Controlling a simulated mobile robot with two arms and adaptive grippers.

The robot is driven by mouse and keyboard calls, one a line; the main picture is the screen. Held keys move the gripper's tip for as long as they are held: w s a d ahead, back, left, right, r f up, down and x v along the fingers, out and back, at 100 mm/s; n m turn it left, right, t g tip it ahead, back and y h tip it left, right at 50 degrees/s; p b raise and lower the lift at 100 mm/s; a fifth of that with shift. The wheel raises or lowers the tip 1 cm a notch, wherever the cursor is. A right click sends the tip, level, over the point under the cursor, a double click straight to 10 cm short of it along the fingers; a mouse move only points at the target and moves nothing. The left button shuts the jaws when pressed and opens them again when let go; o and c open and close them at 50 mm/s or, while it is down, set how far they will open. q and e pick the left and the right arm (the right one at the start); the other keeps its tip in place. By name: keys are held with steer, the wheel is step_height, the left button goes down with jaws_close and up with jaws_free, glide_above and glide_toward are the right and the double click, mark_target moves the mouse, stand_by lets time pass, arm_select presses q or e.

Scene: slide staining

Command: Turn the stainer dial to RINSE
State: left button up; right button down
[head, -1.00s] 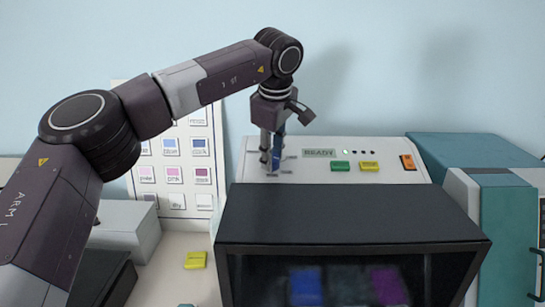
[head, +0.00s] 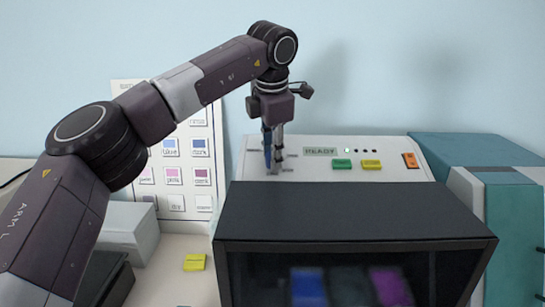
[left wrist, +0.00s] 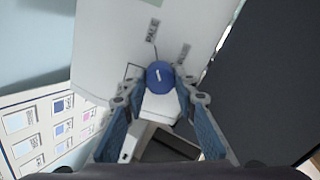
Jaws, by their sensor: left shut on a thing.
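The stainer dial (left wrist: 160,77) is a round blue knob with a short white mark, seen in the left wrist view. The mark appears to lie roughly in line with the PALE label (left wrist: 152,31). A second label (left wrist: 183,54) beside the dial is too blurred to read. My left gripper (left wrist: 160,88) has its fingertips on either side of the dial, shut on it. In the head view my left gripper (head: 273,170) points down at the left of the stainer's white panel (head: 310,172) and hides the dial. My right gripper is not in view.
A READY display (head: 320,151), a green button (head: 342,164), a yellow button (head: 372,165) and an orange switch (head: 410,160) are right of my gripper. The dark hood (head: 350,215) stands in front. A colour chart (head: 175,205) stands left; a yellow block (head: 194,263) lies on the bench.

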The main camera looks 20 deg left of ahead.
arm_select(q)
steer(key=n+b, duration=0.2)
steer(key=n, duration=0.3)
steer(key=shift+f+n, duration=0.15)
steer(key=shift+n, duration=0.15)
steer(key=n+b, duration=0.2)
steer(key=n, duration=0.3)
steer(key=shift+s, duration=0.1)
stand_by(0.3)
steer(key=o, duration=1.2)
steer(key=shift+c, duration=0.2)
steer(key=a+v, duration=0.1)
steer(key=v, duration=1.1)
steer(key=shift+d, duration=0.35)
steer(key=shift+s, duration=0.15)
